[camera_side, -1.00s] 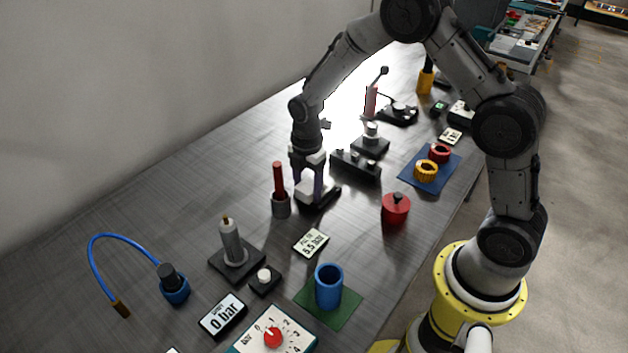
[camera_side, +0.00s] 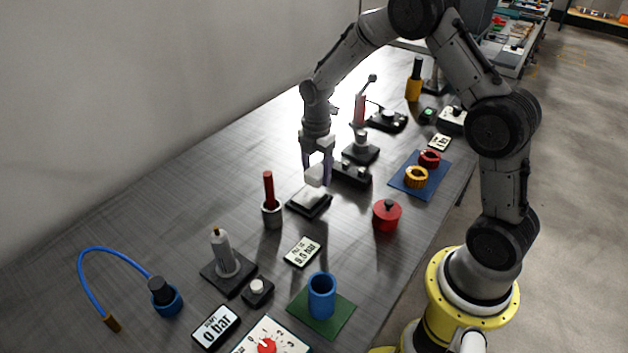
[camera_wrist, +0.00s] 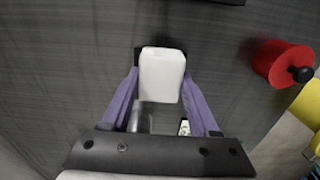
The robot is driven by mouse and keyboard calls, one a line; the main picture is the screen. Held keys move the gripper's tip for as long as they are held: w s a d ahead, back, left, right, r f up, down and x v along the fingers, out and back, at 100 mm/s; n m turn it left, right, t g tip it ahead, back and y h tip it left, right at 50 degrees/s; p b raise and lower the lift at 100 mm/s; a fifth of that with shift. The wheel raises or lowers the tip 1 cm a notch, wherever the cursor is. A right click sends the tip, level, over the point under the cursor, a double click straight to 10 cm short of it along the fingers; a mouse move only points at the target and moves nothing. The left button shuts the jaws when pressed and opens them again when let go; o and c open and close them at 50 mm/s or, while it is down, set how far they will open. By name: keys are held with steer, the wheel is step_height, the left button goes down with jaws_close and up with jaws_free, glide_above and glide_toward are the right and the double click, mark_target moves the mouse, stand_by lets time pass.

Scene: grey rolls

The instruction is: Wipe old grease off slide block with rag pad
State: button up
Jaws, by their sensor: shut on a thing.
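The rag pad (camera_side: 316,176) is a small white block. My gripper (camera_side: 317,173) is shut on it, with one purple finger on either side. The pad is held above the slide block (camera_side: 309,204), a dark low base with a light metal top, with a visible gap between them. In the wrist view the white pad (camera_wrist: 161,75) sits between my purple fingers (camera_wrist: 161,82) and hides most of the block beneath it. Whether grease remains on the block is too small to tell.
A red-handled tool in a grey cup (camera_side: 271,213) stands left of the block. A red lidded pot (camera_side: 386,216) is to its right, and a dark fixture (camera_side: 352,173) lies behind. A blue cup (camera_side: 321,295) stands on a green mat in front.

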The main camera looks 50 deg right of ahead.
steer(key=shift+r, duration=2.75)
